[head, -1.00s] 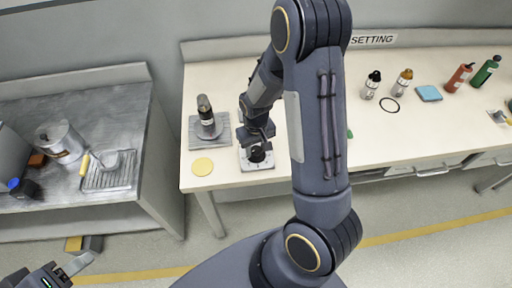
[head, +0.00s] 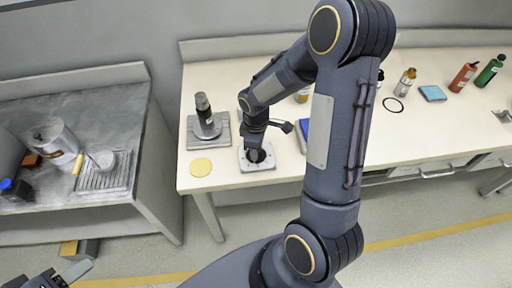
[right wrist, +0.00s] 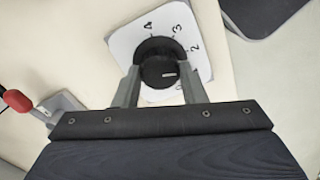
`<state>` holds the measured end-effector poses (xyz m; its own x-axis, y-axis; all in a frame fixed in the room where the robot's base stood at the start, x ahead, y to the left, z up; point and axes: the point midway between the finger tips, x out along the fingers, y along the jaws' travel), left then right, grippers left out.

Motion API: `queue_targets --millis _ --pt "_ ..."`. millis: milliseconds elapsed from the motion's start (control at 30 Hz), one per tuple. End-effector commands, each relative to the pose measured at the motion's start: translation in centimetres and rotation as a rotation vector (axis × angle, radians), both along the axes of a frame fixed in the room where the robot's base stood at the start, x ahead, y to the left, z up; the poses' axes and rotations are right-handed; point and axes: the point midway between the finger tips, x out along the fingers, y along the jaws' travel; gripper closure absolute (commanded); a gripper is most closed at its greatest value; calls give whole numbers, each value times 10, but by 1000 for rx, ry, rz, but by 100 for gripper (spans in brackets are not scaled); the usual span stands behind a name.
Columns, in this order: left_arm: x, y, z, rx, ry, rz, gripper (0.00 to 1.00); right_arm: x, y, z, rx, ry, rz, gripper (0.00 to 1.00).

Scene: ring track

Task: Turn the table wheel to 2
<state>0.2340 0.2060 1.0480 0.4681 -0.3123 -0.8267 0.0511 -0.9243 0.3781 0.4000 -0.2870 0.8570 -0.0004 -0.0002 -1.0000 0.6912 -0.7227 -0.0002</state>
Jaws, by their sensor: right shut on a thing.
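The table wheel is a black round knob (right wrist: 158,72) on a white plate (right wrist: 118,42) marked with numbers; 4, 3 and 2 are readable in the right wrist view. A short pale mark on the knob lies toward the right, near the 2 side; its exact reading is unclear. In the head view the white plate (head: 243,164) lies near the table's front left. My right gripper (right wrist: 158,84) is shut on the knob, one finger on each side. It also shows in the head view (head: 256,148), coming from above. My left gripper (head: 62,277) is partly seen at the bottom left.
Several bottles and a blue pad (head: 433,93) are at the right. My right arm hides part of the table.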

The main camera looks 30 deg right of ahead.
Motion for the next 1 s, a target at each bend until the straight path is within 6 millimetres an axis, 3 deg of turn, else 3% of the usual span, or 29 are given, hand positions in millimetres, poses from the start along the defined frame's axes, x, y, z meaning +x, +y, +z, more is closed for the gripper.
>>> queue_targets --millis 400,1000 --pt "0 0 -2 0 0 0 48 0 -1 0 -1 -1 266 85" --pt "0 0 -2 0 0 0 48 1 0 1 -1 -2 342 85"
